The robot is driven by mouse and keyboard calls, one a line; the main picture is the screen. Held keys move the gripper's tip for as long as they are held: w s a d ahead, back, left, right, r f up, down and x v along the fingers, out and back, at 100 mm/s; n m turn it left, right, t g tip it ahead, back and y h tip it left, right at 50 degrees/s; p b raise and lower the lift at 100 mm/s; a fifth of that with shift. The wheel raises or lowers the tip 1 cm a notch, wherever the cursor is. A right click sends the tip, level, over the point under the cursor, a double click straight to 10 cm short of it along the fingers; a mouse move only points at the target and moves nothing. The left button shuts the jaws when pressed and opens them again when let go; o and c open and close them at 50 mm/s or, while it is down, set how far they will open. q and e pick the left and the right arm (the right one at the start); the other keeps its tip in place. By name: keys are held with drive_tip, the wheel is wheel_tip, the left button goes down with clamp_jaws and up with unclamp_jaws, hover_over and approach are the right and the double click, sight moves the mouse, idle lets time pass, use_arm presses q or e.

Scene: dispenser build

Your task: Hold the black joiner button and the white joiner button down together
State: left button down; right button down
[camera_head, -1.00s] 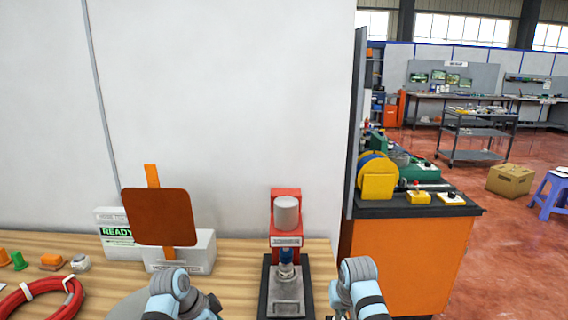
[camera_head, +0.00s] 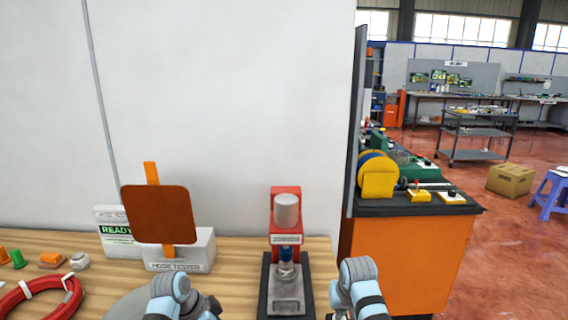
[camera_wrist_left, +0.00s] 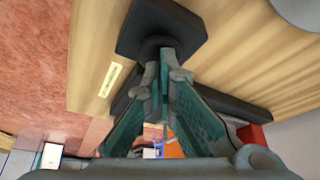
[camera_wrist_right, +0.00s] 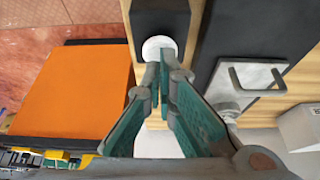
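The joiner (camera_head: 286,240) is a red press with a grey cylinder and a dark base on the wooden bench. In the left wrist view, the black joiner button (camera_wrist_left: 160,43) is a dark round cap on a black box (camera_wrist_left: 165,18). My left gripper (camera_wrist_left: 164,55) is shut, empty, with its tips at that button. In the right wrist view, the white joiner button (camera_wrist_right: 158,47) sits on a black box (camera_wrist_right: 160,20). My right gripper (camera_wrist_right: 163,68) is shut and empty, its tips at the button's near edge. Contact or pressing cannot be told. The head view hides both buttons.
The hose tester (camera_head: 180,255) with an orange-brown panel (camera_head: 160,215) stands left of the joiner. A red hose coil (camera_head: 45,300) lies at the bench's left. An orange cabinet (camera_head: 405,260) stands to the right, with a yellow reel on top.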

use_arm(q)
drive_tip(key=shift+s+f+b, duration=0.15)
drive_tip(key=shift+f+b, duration=0.25)
drive_tip(key=shift+f, duration=0.2)
use_arm(e)
drive_tip(key=shift+s+f, duration=0.1)
drive_tip(key=shift+f, duration=0.5)
use_arm(q)
drive_tip(key=shift+s+f, duration=0.1)
drive_tip(key=shift+s, duration=0.05)
idle(1.6)
